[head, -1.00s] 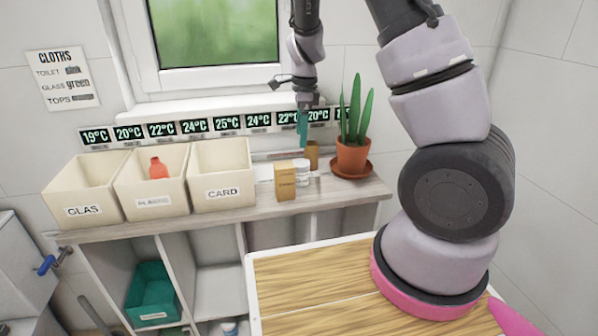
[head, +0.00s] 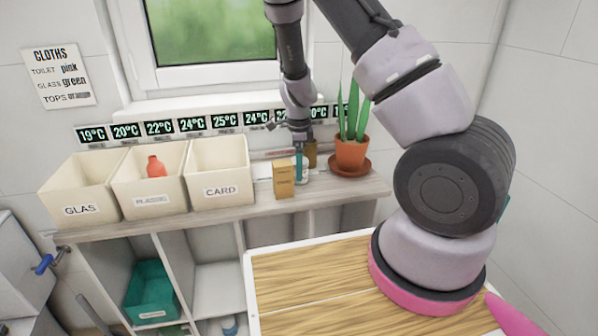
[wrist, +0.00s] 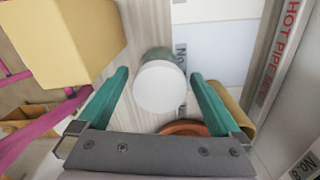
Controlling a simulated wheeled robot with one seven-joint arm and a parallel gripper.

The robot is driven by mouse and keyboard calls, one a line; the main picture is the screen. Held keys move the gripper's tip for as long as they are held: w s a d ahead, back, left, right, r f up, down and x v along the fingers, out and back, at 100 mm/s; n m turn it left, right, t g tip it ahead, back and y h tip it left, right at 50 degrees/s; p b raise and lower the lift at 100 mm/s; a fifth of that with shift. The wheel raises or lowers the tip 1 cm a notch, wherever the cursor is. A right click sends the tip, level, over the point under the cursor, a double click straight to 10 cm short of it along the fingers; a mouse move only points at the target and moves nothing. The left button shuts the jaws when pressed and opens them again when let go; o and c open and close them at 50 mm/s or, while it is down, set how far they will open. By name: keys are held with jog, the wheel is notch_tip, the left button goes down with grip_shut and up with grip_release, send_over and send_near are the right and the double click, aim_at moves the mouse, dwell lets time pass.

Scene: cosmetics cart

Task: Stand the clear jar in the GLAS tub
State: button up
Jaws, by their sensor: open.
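The clear jar with a white lid (wrist: 160,88) stands on the shelf top. In the head view only part of it shows (head: 305,172), behind a finger. My gripper (wrist: 160,75) is open, with its teal fingers on either side of the jar and visible gaps to it. In the head view my gripper (head: 299,165) points down at the jar, just behind and right of the cardboard box. The GLAS tub (head: 88,221) is the leftmost cream tub on the shelf, and no content shows in it.
The cardboard box (head: 284,180) stands close to the jar; an amber container (head: 310,153) stands behind it. A potted plant (head: 351,155) on a saucer is to the right. The PLASTIC tub (head: 150,212), with a red bottle (head: 156,167), and CARD tub (head: 221,201) lie between.

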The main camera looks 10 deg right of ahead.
jog(key=shift+f, duration=0.25)
grip_shut()
